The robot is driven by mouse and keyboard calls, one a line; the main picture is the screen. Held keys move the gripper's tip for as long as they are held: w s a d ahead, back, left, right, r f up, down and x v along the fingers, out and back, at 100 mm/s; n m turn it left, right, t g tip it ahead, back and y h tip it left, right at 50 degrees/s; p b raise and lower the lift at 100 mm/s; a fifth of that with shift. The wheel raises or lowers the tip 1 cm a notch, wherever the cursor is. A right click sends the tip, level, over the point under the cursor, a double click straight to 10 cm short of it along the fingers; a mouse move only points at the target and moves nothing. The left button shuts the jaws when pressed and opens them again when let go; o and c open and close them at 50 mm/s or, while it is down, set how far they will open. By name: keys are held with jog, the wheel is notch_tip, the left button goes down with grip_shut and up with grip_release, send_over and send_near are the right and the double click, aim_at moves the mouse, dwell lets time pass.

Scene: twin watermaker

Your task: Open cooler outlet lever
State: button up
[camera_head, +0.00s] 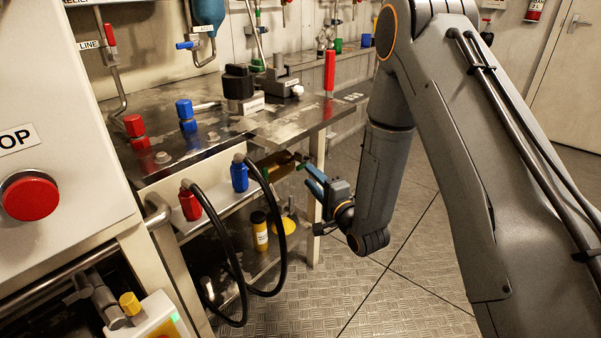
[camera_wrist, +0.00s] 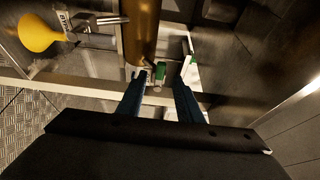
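A brass-coloured cylinder, likely the cooler (camera_wrist: 142,30), runs up the middle of the wrist view; in the head view it shows under the bench edge (camera_head: 274,161). A small green handle (camera_wrist: 160,70) sits near its lower end, and a second green piece (camera_wrist: 192,62) is to the right on a pale bar. I cannot read a label showing which is the outlet lever. My gripper (camera_wrist: 160,84) is open, with its blue fingertips either side of the first green handle in the picture. Contact is not visible. In the head view my gripper (camera_head: 312,177) is at the bench's right end.
The metal bench (camera_head: 215,140) carries red and blue fittings. Two black hoses (camera_head: 283,245) loop in front of it. A yellow funnel (camera_wrist: 38,33) and a metal tool (camera_wrist: 95,20) lie at the wrist view's left. Open floor (camera_head: 410,270) lies to the right.

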aim_at(302, 168)
jog(key=b+x, duration=0.1)
jog(key=x, duration=0.6)
jog(key=shift+w+a, duration=0.1)
jog(key=shift+w, duration=0.05)
grip_shut()
